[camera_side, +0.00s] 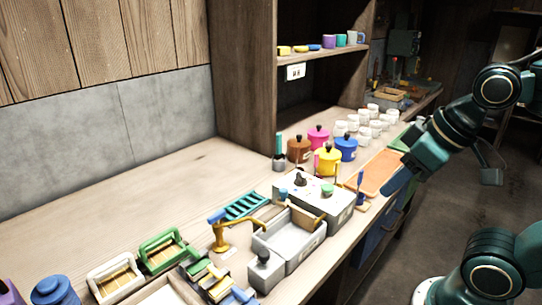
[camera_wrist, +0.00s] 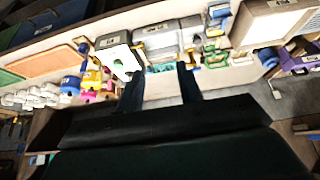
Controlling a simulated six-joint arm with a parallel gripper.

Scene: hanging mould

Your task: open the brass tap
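The brass tap (camera_side: 228,236) stands beside the grey sink basin (camera_side: 290,240) in the side view. Its blue handle (camera_side: 216,215) is at the upper left of the tap. I cannot make out the tap clearly in the wrist view, where the basin (camera_wrist: 160,37) shows small, beyond the fingers. My gripper (camera_wrist: 158,75) has its two dark fingers spread apart with nothing seen between them. In the side view my gripper (camera_side: 388,190) is above the front edge of the counter, well to the right of the tap and apart from it.
A teal rack (camera_side: 245,206) lies behind the tap. Green and cream trays (camera_side: 115,276) are to its left. Coloured pots (camera_side: 327,160), white jars (camera_side: 366,128) and an orange tray (camera_side: 378,172) are to the right. The back left counter (camera_side: 120,205) is clear.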

